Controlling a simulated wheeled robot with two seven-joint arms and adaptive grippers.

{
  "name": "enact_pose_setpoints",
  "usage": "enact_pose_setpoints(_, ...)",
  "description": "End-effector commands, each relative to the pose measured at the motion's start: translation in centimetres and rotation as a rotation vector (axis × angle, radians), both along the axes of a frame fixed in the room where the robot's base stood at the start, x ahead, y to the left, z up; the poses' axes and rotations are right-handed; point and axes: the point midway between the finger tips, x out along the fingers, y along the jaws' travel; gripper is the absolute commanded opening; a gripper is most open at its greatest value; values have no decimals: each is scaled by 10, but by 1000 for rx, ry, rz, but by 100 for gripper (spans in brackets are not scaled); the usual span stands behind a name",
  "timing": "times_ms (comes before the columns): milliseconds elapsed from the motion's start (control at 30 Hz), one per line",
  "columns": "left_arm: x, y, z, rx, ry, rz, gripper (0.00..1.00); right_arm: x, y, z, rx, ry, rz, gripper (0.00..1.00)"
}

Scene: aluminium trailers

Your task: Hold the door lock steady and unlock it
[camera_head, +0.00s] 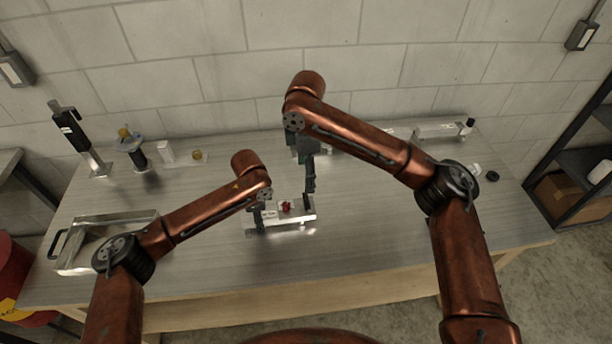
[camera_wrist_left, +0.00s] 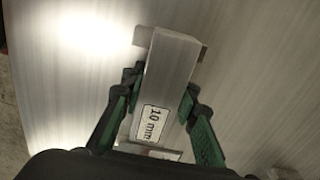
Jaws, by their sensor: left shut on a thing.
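The door lock (camera_head: 302,216) is a pale metal piece with a small red part (camera_head: 286,207) on top, lying on the table near the middle of the head view. My left gripper (camera_head: 259,214) is at its left end. In the left wrist view, the fingers of my left gripper (camera_wrist_left: 160,88) are on either side of a silver metal block (camera_wrist_left: 172,65) with a "10 mm" label, shut on it. My right gripper (camera_head: 309,190) points down just behind the lock's right part. Its fingers are seen edge-on, so its opening is unclear.
A metal tray (camera_head: 78,264) with a handle stands at the left of the table (camera_head: 360,255). A black-handled tool (camera_head: 70,130), a small white block (camera_head: 166,152) and other small items stand at the back left. A metal fixture (camera_head: 437,131) is at the back right. The front right is clear.

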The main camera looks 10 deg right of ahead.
Motion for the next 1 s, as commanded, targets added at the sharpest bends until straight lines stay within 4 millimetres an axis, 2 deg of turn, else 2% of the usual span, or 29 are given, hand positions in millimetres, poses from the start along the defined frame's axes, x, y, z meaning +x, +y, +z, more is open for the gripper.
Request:
enact_pose_setpoints(233, 0, 0, 0, 0, 0, 0, 0, 0, 0, 0, 0, 0, 0, 70)
enact_pose_setpoints(267, 0, 0, 0, 0, 0, 0, 30, 0, 0, 0, 0, 0, 0, 70)
enact_pose_setpoints(533, 0, 0, 0, 0, 0, 0, 48, 0, 0, -1, 0, 0, 0, 70)
enact_pose_setpoints(833, 0, 0, 2, 0, -1, 0, 48, 0, 0, -1, 0, 0, 0, 70)
enact_pose_setpoints(1000, 1, 0, 21, 0, -3, 0, 48, 0, 0, -1, 0, 0, 0, 70)
